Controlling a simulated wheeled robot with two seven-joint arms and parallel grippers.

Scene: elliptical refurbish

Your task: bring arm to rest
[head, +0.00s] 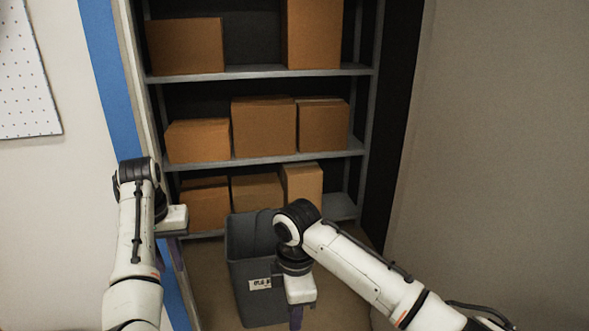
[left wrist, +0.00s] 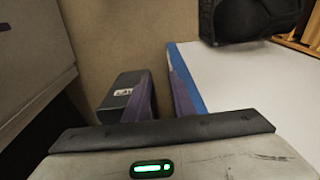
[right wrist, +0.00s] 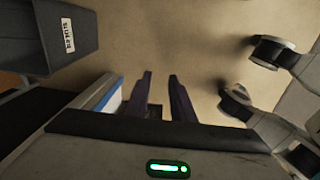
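My left arm hangs down at the left of the head view, with its gripper (head: 178,262) pointing down beside the blue wall stripe. In the left wrist view its two purple fingers (left wrist: 160,82) stand apart with nothing held between them. My right arm reaches in from the lower right, and its gripper (head: 296,318) points down in front of the grey bin's right side. In the right wrist view its two fingers (right wrist: 160,76) are apart, with bare floor between their tips. The lower fingertips are cut off or hard to see in the head view.
A grey bin (head: 250,297) with a white label stands on the floor between my arms. Behind it is a metal shelf (head: 255,160) with several cardboard boxes (head: 263,125). A white wall is left, a plain wall (head: 500,150) right. Brown floor (right wrist: 190,45) is open below my right gripper.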

